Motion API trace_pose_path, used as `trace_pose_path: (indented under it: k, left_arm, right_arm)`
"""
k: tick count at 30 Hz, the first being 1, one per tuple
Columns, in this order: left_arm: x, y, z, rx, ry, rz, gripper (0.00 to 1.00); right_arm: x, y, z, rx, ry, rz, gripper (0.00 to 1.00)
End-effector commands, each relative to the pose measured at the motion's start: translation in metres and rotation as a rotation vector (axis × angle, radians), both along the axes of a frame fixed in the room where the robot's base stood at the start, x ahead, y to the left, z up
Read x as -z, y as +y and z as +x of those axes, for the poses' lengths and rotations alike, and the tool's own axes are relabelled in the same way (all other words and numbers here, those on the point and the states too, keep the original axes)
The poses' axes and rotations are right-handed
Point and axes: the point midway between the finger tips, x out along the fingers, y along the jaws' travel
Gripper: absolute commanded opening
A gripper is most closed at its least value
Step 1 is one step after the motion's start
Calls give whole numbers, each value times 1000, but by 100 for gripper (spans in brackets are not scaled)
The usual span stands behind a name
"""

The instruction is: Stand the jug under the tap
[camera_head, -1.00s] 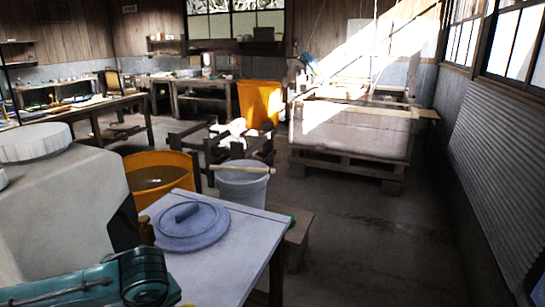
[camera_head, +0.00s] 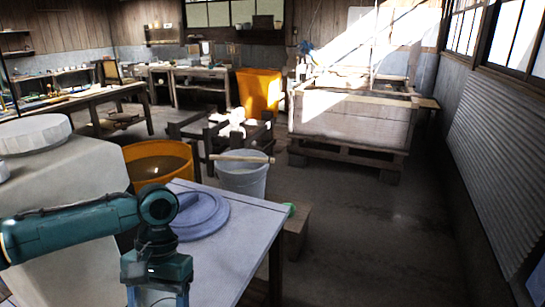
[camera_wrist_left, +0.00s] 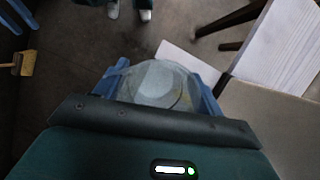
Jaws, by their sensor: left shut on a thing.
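My left gripper (camera_wrist_left: 160,76) shows in the left wrist view with its blue fingers on both sides of a clear, greyish rounded vessel, which I take to be the jug (camera_wrist_left: 161,88). It is shut on it and holds it above the dark floor. In the head view my left gripper (camera_head: 157,298) is at the bottom edge, in front of the table, and the jug is hardly distinguishable there. The tap is not visible now; my arm covers that part of the pale tank (camera_head: 70,185). My right gripper is in neither view.
A pale table (camera_head: 245,245) with a blue-grey lid (camera_head: 205,215) stands right of my gripper. Behind it are a bucket (camera_head: 242,178) with a stick across it and an orange tub (camera_head: 150,160). A wooden vat (camera_head: 352,122) stands farther back. The right-hand floor is clear.

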Motion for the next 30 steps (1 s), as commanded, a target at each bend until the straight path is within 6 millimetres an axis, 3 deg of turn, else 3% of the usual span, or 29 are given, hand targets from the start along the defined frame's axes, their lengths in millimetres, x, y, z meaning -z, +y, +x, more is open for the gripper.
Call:
trace_pose_path:
  k: [6,30]
  left_arm:
    - [-5,-1,-2,-132,0,0,44]
    - [-5,-2,-2,-133,0,0,44]
  right_arm:
    - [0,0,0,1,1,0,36]
    - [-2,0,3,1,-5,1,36]
